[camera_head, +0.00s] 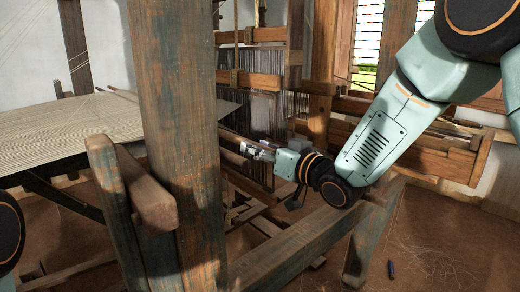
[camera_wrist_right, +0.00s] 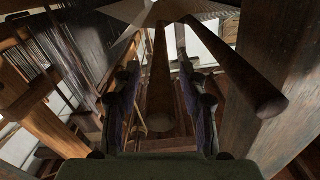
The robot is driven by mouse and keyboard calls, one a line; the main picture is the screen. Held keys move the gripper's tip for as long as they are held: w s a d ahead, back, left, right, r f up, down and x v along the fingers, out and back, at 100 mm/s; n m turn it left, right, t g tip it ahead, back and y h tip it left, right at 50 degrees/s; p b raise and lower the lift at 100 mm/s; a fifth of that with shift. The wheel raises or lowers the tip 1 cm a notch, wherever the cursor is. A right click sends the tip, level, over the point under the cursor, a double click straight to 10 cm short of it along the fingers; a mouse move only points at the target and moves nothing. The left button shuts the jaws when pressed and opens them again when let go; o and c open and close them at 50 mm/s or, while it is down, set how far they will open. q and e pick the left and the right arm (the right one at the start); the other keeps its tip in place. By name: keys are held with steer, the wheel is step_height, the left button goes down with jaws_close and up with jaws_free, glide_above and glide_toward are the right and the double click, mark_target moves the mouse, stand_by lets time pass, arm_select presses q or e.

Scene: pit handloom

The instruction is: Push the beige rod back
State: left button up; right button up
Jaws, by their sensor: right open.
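My right gripper (camera_head: 258,150) reaches in from the right to the loom frame, just right of the thick front post. In the right wrist view its two fingers (camera_wrist_right: 160,95) are apart. A brownish, round-ended rod (camera_wrist_right: 160,75) shows between them, pointing toward the camera; I cannot tell whether the fingers touch it. Another dark brown rod (camera_wrist_right: 238,70) slants past on the right, outside the fingers. In the head view a thin brown rod (camera_head: 233,137) runs from behind the post to the gripper. I cannot tell for sure which rod is the beige one. My left gripper is out of view.
The thick worn post (camera_head: 180,140) stands close on the left. The pale warp sheet (camera_head: 65,130) stretches behind it. The heddles (camera_head: 262,115) hang behind my right gripper. A low wooden beam (camera_head: 300,243) crosses below, and a small dark object (camera_head: 391,269) lies on the floor.

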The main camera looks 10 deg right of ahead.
steer(key=shift+s, duration=0.1)
steer(key=shift+c, duration=0.4)
steer(key=shift+c, duration=0.7)
jaws_close()
